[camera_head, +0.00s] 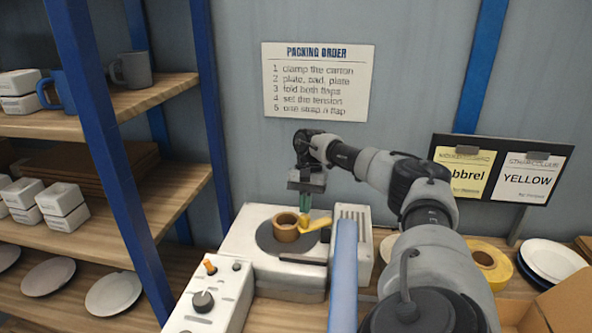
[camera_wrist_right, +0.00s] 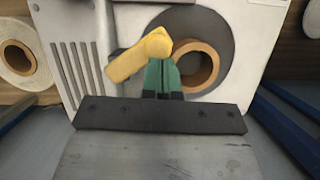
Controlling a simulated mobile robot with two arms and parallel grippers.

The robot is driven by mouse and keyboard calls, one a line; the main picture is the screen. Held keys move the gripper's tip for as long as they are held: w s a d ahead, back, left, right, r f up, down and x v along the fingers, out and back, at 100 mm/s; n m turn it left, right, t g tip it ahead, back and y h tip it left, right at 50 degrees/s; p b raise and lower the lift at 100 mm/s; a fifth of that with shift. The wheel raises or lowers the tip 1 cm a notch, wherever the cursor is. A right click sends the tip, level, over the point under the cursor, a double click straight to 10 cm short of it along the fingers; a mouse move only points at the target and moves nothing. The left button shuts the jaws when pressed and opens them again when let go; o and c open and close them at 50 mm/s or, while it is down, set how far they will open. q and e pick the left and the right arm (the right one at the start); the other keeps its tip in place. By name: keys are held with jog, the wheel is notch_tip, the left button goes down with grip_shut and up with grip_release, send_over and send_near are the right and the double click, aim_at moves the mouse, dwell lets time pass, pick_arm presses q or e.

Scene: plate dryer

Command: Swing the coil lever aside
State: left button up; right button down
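The coil lever (camera_head: 318,223) is yellow and sits on top of a white machine (camera_head: 247,240), beside a brown ring-shaped coil (camera_head: 287,227) on a dark round plate. In the right wrist view the lever (camera_wrist_right: 138,57) points to the left, and the coil (camera_wrist_right: 207,66) is right of its rounded end. My right gripper (camera_head: 304,208) points down over the machine. Its green fingers (camera_wrist_right: 162,68) look shut together, with their tips at the lever's rounded end; whether they touch it I cannot tell. My left gripper is not in view.
A control box (camera_head: 208,298) with a knob stands at the machine's front left. A blue post (camera_head: 343,280) rises in front of the machine. A yellow tape roll (camera_head: 487,263) and stacked plates (camera_head: 550,260) lie to the right. Shelves (camera_head: 120,215) with white blocks stand at left.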

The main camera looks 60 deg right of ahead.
jog(key=shift+s+a+f+b, duration=0.25)
jog(key=shift+s+a+b, duration=0.3)
jog(key=shift+s+a, duration=0.25)
jog(key=shift+s+a+f+b, duration=0.15)
jog(key=shift+s+a+b, duration=0.05)
jog(key=shift+s+b, duration=0.5)
jog(key=shift+s+a+f+b, duration=0.1)
jog(key=shift+s+a+b, duration=0.05)
jog(key=shift+s+b, duration=0.5)
jog(key=shift+s, duration=0.15)
jog(key=shift+r, duration=0.15)
notch_tip(320, 180, up, 11)
jog(key=p, duration=0.3)
send_over(315, 227)
jog(key=d, duration=0.3)
jog(key=shift+a, duration=0.1)
